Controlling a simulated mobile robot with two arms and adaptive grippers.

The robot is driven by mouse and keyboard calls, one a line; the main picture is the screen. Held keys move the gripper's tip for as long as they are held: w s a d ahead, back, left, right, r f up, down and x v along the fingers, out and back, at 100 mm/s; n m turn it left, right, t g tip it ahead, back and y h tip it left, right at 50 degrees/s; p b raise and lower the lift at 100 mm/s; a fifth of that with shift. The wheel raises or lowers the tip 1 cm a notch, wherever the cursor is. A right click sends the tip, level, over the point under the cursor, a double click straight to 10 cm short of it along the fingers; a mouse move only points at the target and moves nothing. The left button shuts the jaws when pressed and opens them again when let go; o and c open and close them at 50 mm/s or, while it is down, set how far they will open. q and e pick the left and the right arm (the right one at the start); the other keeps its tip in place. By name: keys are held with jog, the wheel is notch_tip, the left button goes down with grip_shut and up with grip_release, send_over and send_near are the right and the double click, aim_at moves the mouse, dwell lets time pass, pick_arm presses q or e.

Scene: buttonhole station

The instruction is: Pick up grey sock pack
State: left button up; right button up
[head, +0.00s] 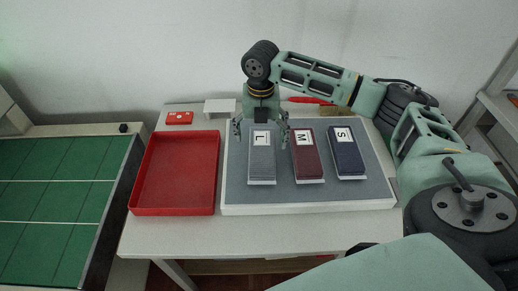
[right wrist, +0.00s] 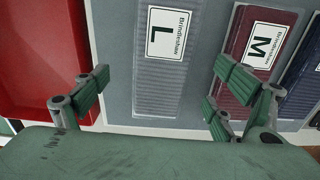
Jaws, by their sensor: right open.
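The grey sock pack (head: 262,165) with a white label marked L lies leftmost of three packs on the grey mat (head: 237,192). It also shows in the right wrist view (right wrist: 163,80), where its label faces the camera. My right gripper (head: 261,130) is open at the far end of the grey pack, with one finger on each side in the head view. In the right wrist view my right gripper (right wrist: 160,98) has its fingers wide apart and nothing between them is gripped. Whether they touch the pack cannot be told. My left gripper is out of view.
A maroon pack (head: 307,163) marked M and a navy pack (head: 346,160) marked S lie to the right. An empty red tray (head: 173,205) stands left of the mat. A small red box (head: 179,118) and a white stand (head: 219,107) are at the back. A green-topped surface (head: 50,200) is at far left.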

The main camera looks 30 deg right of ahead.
aim_at(262, 149)
jog(key=f, duration=0.1)
jog(key=s+f+p, duration=0.1)
jog(key=f, duration=0.1)
jog(key=shift+f, duration=0.25)
jog(key=shift+w+f, duration=0.2)
jog(key=shift+f, duration=0.8)
jog(key=c, duration=0.9)
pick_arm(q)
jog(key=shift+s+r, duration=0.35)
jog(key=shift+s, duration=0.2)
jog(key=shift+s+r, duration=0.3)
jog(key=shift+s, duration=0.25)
pick_arm(e)
jog(key=c, duration=0.4)
